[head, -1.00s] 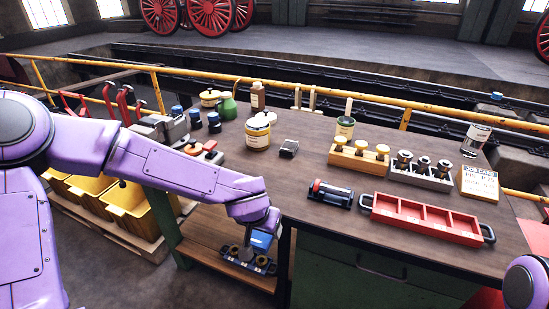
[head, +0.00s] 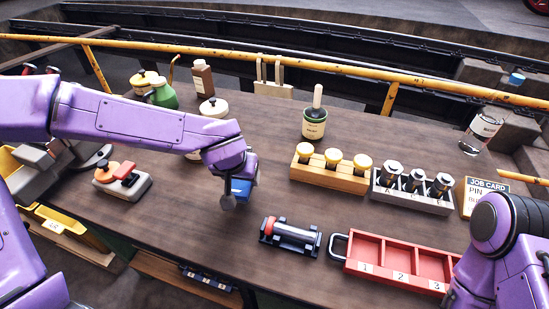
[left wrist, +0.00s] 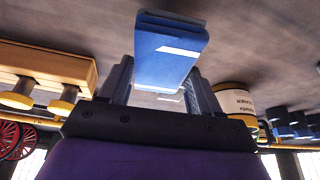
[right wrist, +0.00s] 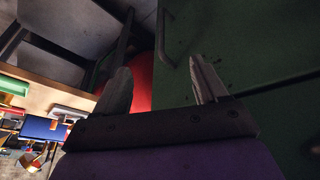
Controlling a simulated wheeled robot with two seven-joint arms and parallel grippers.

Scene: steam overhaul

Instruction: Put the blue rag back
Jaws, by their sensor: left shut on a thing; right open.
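The blue rag (head: 241,189) looks like a folded block with a pale stripe. My left gripper (head: 230,197) is shut on it over the middle of the workbench top. The rag also shows in the left wrist view (left wrist: 168,52), between the two fingers. I cannot tell whether it touches the bench top. The gripper and wrist hide part of it in the head view. My right gripper (right wrist: 162,82) is open and empty in the right wrist view, beside the green bench cabinet (right wrist: 265,120). It is out of the head view.
A roller tool (head: 291,236) and a red numbered tray (head: 397,240) lie to the right. Behind them stand a wooden block with yellow knobs (head: 331,180) and a metal-fittings rack (head: 412,202). A cream tin stands behind my left wrist. The bench's front middle has bare room.

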